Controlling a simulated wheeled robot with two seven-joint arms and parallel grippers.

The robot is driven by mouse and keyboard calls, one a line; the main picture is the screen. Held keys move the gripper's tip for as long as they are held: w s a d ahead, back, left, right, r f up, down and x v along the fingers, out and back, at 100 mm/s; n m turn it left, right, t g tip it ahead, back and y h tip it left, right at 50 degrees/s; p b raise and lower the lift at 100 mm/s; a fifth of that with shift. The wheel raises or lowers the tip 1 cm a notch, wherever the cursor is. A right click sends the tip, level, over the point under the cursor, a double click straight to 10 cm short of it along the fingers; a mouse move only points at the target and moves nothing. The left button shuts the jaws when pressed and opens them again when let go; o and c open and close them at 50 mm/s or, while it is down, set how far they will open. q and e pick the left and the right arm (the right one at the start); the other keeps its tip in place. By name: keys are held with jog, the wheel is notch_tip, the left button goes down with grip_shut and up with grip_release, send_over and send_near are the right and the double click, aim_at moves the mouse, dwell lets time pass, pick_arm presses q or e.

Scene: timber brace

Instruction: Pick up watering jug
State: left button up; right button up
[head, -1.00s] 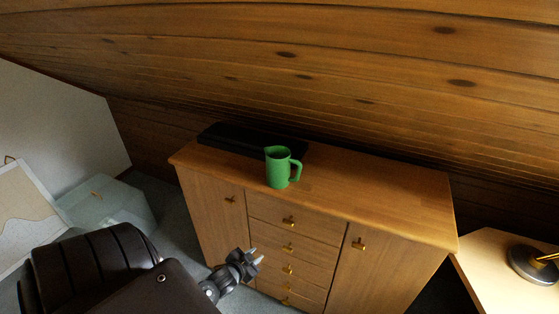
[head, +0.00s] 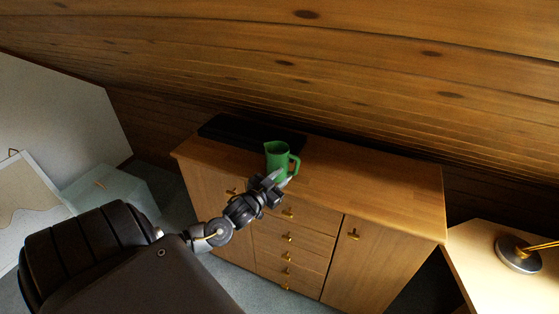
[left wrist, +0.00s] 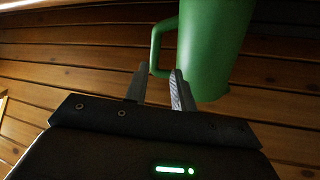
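The green watering jug (head: 277,157) stands upright on the wooden cabinet top, its handle on the right in the head view. My left gripper (head: 284,181) is in front of the jug's lower part and hides some of its base. In the left wrist view the jug body (left wrist: 216,42) fills the upper right, with the handle (left wrist: 157,48) on its left. The two fingers of my left gripper (left wrist: 159,80) are apart, and the lower handle shows between their tips. Whether they touch it I cannot tell. My right gripper is not in view.
The cabinet (head: 390,195) has doors and drawers with brass handles. A flat black case (head: 235,130) lies behind the jug, near the sloping plank wall (head: 350,75). A table with a lamp base (head: 518,254) stands at the right. The cabinet top right of the jug is clear.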

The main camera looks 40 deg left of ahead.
aim_at(295, 166)
pick_arm(q)
jog(key=w+p, duration=0.1)
jog(key=w, duration=0.1)
jog(key=w+p, duration=0.1)
jog(key=w, duration=0.1)
jog(key=shift+w+r, duration=0.2)
jog(key=shift+w, duration=0.1)
jog(key=shift+w+f, duration=0.2)
jog(key=shift+w, duration=0.3)
jog(key=shift+s, duration=0.1)
jog(key=shift+c, duration=0.7)
grip_shut()
jog(key=shift+r, duration=0.1)
